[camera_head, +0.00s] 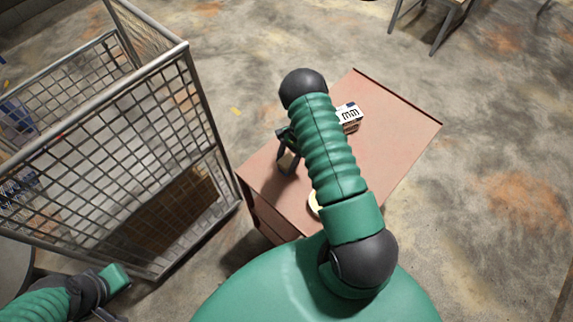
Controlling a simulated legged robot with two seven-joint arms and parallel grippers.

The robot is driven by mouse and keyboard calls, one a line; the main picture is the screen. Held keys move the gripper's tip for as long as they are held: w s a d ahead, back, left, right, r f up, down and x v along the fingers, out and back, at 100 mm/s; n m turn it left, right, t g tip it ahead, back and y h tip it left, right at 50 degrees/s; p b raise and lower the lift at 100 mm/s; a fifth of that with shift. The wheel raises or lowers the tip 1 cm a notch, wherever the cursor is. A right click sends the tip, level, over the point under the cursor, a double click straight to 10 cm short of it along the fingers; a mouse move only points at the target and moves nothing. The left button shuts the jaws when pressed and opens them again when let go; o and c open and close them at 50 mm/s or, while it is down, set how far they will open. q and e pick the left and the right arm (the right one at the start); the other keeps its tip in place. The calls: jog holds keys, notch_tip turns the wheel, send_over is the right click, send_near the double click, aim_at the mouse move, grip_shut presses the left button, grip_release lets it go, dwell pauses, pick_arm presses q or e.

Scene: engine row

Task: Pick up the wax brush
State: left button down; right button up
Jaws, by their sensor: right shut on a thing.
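My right arm reaches over the reddish-brown table (395,140). My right gripper (287,161), small and dark, is left of the forearm above the table's left part. It is shut on a small tan and dark thing, which seems to be the wax brush (288,163); the fingers and arm hide much of it. I cannot tell whether it touches the table. My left gripper (108,312) is at the bottom left, below the wire cage and away from the table. Its fingers are partly cut off by the frame edge, so its opening is unclear.
A white box with dark lettering (349,116) stands on the table, partly behind my arm. A cream round thing (314,203) shows beside the forearm. A wire mesh cage (185,130) stands close left of the table. The table's right part is clear.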

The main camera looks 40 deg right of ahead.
aim_at(286, 161)
jog(key=shift+d+f, duration=0.1)
jog(key=shift+c, duration=1)
jog(key=shift+a, duration=0.25)
notch_tip(286, 161, up, 10)
jog(key=b, duration=0.2)
jog(key=shift+d+f+b, duration=0.15)
jog(key=shift+f+b, duration=0.1)
jog(key=shift+b, duration=0.15)
jog(key=shift+r, duration=0.3)
jog(key=shift+a, duration=0.2)
jog(key=o, duration=0.8)
jog(key=shift+w+d, duration=0.1)
jog(key=c, duration=0.4)
jog(key=shift+d, duration=0.1)
jog(key=shift+c, duration=0.6)
